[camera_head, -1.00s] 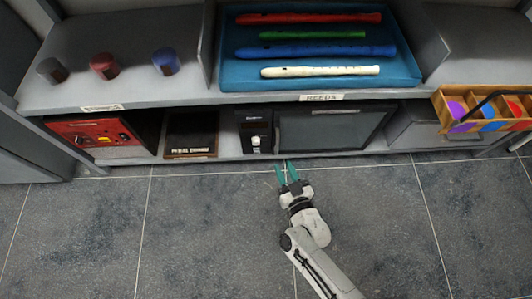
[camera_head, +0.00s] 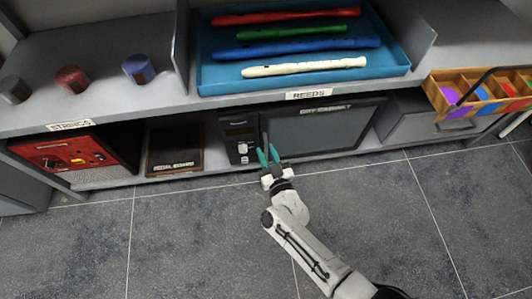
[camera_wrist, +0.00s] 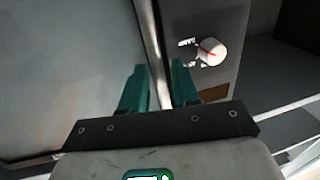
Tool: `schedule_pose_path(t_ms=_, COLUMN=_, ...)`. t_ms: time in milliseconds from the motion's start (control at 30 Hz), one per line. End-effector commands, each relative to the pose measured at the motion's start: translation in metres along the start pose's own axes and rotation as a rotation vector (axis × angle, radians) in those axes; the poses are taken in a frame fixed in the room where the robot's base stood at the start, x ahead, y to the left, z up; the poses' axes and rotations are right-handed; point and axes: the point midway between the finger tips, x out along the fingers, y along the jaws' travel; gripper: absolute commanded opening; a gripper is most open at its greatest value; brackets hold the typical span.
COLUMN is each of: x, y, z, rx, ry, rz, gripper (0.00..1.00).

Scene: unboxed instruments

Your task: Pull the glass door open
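The glass door (camera_head: 325,130) is the dark grey front of the dry cabinet on the lower shelf, and it looks closed. A slim vertical bar handle (camera_head: 266,136) runs along its left edge. In the wrist view the glass door (camera_wrist: 70,60) fills the left side, and the bar handle (camera_wrist: 150,45) comes down between my fingers. My gripper (camera_head: 268,153) points at the lower end of the handle. In the wrist view my gripper (camera_wrist: 159,75) has its teal fingers apart, one on each side of the bar. Contact with the bar cannot be made out.
A control panel (camera_head: 237,134) with a white knob (camera_wrist: 210,52) is left of the door. A pedal board box (camera_head: 175,163) and red device (camera_head: 65,155) stand farther left. A wooden divided tray (camera_head: 480,95) overhangs at right. The tiled floor (camera_head: 180,240) in front is clear.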

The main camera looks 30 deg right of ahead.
Motion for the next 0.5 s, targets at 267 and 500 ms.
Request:
schedule_pose_path(t_ms=267, x=0.0083, y=0.0001, z=-0.0004, rx=0.001, ry=0.0, rz=0.0, gripper=0.3)
schedule_pose_path(t_ms=500, x=0.0082, y=0.0, z=-0.0005, rx=0.001, ry=0.0, rz=0.0, gripper=0.21)
